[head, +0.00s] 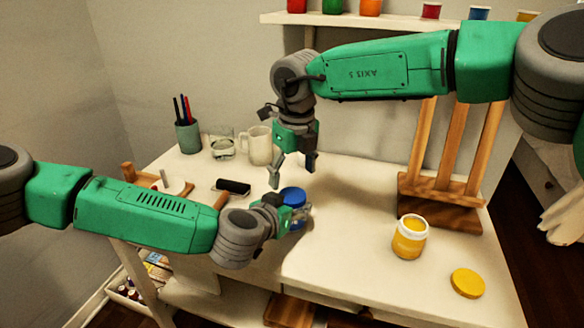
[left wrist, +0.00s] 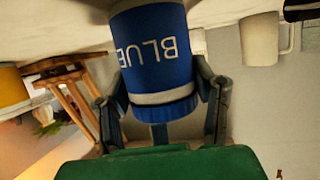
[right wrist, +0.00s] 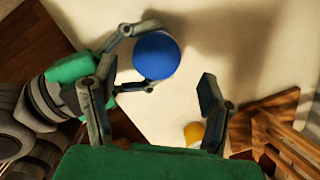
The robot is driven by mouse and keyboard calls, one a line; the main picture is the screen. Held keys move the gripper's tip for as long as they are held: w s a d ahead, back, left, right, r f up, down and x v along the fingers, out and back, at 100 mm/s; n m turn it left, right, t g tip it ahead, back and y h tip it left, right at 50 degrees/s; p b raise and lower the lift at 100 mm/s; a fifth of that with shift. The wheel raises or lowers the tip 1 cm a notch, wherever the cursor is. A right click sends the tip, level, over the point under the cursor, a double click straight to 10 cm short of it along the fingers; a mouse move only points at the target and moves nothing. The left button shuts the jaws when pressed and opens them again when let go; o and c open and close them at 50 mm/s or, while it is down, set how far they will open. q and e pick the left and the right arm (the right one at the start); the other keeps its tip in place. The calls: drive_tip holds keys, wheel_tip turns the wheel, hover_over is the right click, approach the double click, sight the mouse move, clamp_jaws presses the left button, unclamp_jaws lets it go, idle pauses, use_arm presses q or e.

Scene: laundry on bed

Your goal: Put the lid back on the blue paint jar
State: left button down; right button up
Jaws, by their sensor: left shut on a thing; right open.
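The blue paint jar (left wrist: 152,50), lettered BLUE, appears upright in the left wrist view. Its blue lid (right wrist: 157,56) looks seated on top, with a pale band between lid and label; whether it is tight I cannot tell. In the head view the lid also shows (head: 293,196). My left gripper (head: 285,208) is shut around the jar from the left, near its upper part; its fingers hide some of the side. My right gripper (head: 292,173) is open and empty, pointing down just above the lid. Whether the jar touches the table is unclear.
An open yellow paint jar (head: 409,238) stands to the right, its yellow lid (head: 467,283) lying flat nearby. A wooden easel (head: 440,205) stands behind. A mug (head: 259,146), glass (head: 222,143), pen cup (head: 188,136) and black roller (head: 233,187) are at the left.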

sight(291, 195)
drive_tip(key=n, duration=0.1)
drive_tip(key=r+n, duration=0.1)
drive_tip(key=n, duration=0.1)
drive_tip(key=shift+w, duration=0.1)
drive_tip(key=n, duration=0.1)
drive_tip(key=r+n, duration=0.1)
drive_tip(key=n+g, duration=0.1)
drive_tip(key=n, duration=0.1)
drive_tip(key=shift+a+r+h, duration=0.1)
drive_tip(key=shift+r+h, duration=0.2)
drive_tip(key=shift+f, duration=4.05)
drive_tip(key=shift+c, duration=0.5)
drive_tip(key=c, duration=1.1)
drive_tip(key=m, duration=0.6)
drive_tip(key=shift+m, duration=0.3)
